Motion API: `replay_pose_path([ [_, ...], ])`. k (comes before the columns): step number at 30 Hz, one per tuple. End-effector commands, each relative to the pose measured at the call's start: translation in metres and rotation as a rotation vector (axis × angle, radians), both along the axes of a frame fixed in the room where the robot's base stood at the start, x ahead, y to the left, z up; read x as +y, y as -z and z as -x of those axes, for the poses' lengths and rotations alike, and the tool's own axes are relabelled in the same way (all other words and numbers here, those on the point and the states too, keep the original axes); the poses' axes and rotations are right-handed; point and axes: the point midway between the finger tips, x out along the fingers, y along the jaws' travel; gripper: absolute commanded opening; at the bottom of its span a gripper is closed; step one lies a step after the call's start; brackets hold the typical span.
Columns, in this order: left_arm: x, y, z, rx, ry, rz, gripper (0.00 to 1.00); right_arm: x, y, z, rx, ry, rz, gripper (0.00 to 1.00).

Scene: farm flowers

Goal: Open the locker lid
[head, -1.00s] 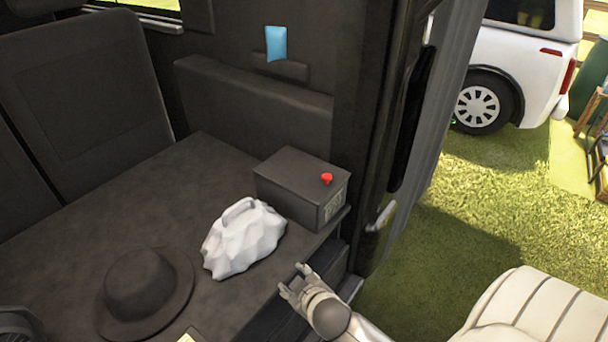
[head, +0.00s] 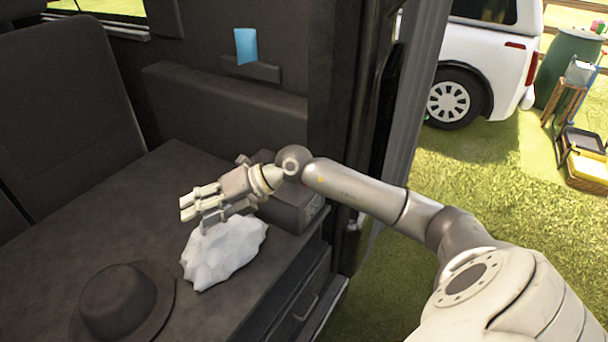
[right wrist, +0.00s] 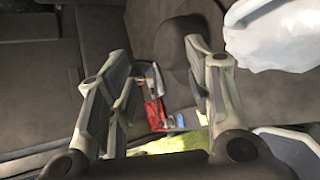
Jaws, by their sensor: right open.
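The dark box (head: 312,214) on the dark surface, which looks like the locker, is mostly covered by my right arm in the head view. Its lid and the red knob on top are hidden, so I cannot tell whether the lid is shut. My right gripper (head: 192,213) is open and empty, left of the box and above the white crumpled bag (head: 222,254). In the right wrist view my right gripper (right wrist: 160,58) has its fingers spread with nothing between them, and the white bag (right wrist: 280,35) shows at the upper right. My left gripper is not in view.
A dark hat (head: 122,302) lies on the surface at the lower left. A blue item (head: 246,46) is on the back wall. Drawers (head: 300,300) face out below the surface's right edge. The surface left of the bag is clear.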

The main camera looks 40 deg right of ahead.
Motion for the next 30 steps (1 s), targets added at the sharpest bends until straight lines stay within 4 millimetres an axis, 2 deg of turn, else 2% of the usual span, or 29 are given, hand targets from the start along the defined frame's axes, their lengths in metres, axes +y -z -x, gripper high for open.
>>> replay_pose_path([
  [1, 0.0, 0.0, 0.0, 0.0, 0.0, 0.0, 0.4, -0.026, 0.006, -0.005, 0.022, 0.01, 0.118, 0.47],
  [5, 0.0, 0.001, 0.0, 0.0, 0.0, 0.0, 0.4, -0.106, 0.018, -0.008, 0.123, 0.083, 0.416, 0.47],
  [6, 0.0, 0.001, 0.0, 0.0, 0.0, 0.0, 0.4, -0.133, 0.017, -0.007, 0.157, 0.118, 0.5, 0.47],
  [9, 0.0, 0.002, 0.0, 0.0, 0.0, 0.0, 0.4, -0.196, 0.01, -0.001, 0.242, 0.22, 0.677, 0.47],
  [13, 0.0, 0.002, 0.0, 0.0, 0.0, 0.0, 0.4, -0.257, -0.005, 0.011, 0.331, 0.34, 0.827, 0.47],
  [16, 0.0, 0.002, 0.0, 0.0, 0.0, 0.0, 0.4, -0.281, -0.013, 0.019, 0.373, 0.397, 0.886, 0.47],
  [20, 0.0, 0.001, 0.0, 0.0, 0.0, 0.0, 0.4, -0.293, -0.013, 0.022, 0.394, 0.423, 0.909, 0.47],
  [23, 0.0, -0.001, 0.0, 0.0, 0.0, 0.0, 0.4, -0.294, -0.002, 0.018, 0.397, 0.421, 0.91, 0.47],
  [30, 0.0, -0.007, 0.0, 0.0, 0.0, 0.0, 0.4, -0.302, 0.039, 0.003, 0.396, 0.42, 0.907, 0.47],
])
